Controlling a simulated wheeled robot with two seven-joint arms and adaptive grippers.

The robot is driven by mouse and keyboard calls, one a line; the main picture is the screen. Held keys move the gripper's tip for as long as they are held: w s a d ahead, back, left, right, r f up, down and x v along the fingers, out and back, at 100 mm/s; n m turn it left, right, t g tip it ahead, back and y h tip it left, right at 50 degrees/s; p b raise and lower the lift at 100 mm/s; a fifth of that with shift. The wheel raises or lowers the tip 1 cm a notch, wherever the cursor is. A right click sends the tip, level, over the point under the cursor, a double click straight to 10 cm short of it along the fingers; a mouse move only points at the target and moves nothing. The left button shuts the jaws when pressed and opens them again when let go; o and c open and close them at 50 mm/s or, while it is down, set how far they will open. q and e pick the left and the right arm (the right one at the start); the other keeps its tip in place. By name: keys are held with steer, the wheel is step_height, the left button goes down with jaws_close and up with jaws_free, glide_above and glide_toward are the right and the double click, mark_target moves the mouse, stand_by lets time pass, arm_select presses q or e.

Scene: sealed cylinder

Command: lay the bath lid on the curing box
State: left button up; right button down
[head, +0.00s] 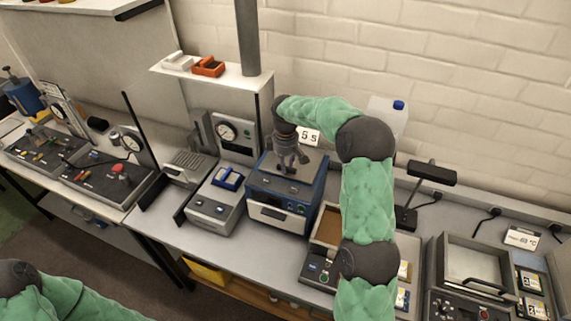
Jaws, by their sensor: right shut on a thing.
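My right gripper (290,164) points down over the blue box-shaped unit (285,212) in the middle of the bench. It is shut on what looks like the bath lid (312,162), a flat grey plate at the top of that unit. The grip point is partly hidden by the fingers. I cannot tell whether the plate rests on the unit or is just above it. My left gripper is out of view; only my left arm shows at the lower left.
A grey press with a dial (228,130) stands left of the blue unit, under a shelf (212,75). An open brown-lined box (328,228) is partly behind my right arm. A black lamp (432,173) and a blue-capped bottle (398,105) stand at the back.

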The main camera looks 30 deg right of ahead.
steer(key=shift+f, duration=0.15)
steer(key=c, duration=1.1)
jaws_free()
step_height(320, 180, up, 12)
steer(key=shift+r, duration=0.15)
